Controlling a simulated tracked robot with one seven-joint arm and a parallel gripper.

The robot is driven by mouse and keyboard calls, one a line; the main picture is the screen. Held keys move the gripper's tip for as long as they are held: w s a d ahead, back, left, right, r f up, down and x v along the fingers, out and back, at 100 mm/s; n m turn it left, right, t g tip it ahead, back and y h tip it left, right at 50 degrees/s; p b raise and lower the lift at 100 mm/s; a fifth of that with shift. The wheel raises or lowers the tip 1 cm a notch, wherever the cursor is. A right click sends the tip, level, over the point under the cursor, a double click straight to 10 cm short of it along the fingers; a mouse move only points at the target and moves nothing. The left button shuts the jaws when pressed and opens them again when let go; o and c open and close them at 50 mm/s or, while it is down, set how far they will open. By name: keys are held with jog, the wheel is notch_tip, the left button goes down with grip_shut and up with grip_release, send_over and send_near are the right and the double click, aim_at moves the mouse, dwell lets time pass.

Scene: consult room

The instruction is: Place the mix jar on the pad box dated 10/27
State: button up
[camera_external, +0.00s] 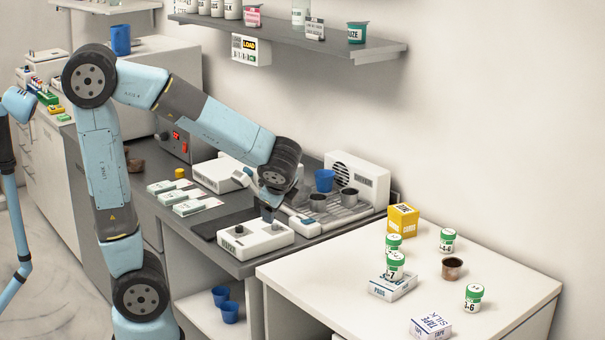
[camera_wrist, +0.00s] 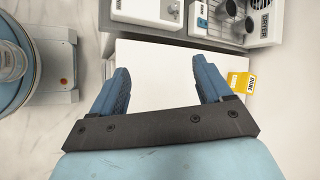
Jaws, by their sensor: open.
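My gripper (camera_external: 267,213) is open and empty, above a white device on the dark counter in the external view. In the wrist view its blue fingers (camera_wrist: 159,68) are spread wide with nothing between them. Several green-lidded white jars stand on the white table (camera_external: 330,264): one at the back left (camera_external: 393,243), one marked 4-6 (camera_external: 447,240), one marked 3-6 (camera_external: 473,298). Another jar, marked 7 (camera_external: 395,266), appears to stand on a white pad box (camera_external: 391,288). No mix label or 10/27 date is readable.
A yellow box (camera_external: 403,220), a brown cup (camera_external: 452,268) and a silk tape box (camera_external: 431,327) share the table. The white device (camera_external: 242,240) sits under my gripper. White packs (camera_external: 198,205) lie on the counter. A shelf (camera_external: 300,38) hangs above. The table's left part is clear.

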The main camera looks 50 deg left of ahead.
jog(key=s+a+r+n+h, duration=0.2)
jog(key=s+n+h, duration=0.1)
jog(key=s+n, duration=0.4)
jog(key=s+a+r+n+t+h, duration=0.1)
jog(key=s+a+r+n+h, duration=0.1)
jog(key=s+n, duration=0.5)
jog(key=shift+r+h, duration=0.75)
jog(key=shift+h, duration=0.05)
